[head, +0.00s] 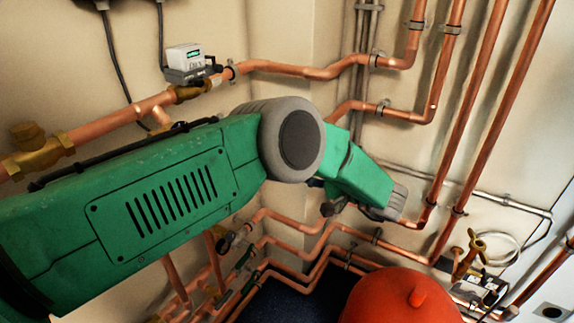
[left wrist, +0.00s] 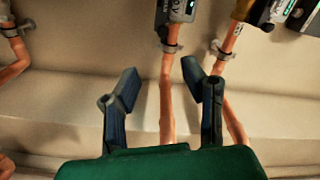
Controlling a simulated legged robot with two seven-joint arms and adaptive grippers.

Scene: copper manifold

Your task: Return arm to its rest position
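My left arm (head: 150,195) is green and comes in from the left of the head view, reaching across the middle toward the pipes. Its gripper cannot be clearly made out there. In the left wrist view my left gripper (left wrist: 162,88) is open, with its two dark fingers wide apart. A vertical copper pipe (left wrist: 167,95) shows in the gap between the fingers. I cannot tell how far it is from them, and no finger visibly closes on it. My right gripper is in neither view.
Copper pipes (head: 300,70) run along the beige walls, with brass valves (head: 40,150) at left. A small white device (head: 185,58) sits above the upper pipe. A red rounded vessel (head: 400,295) stands at bottom right. A brass tap (head: 470,250) is beside it.

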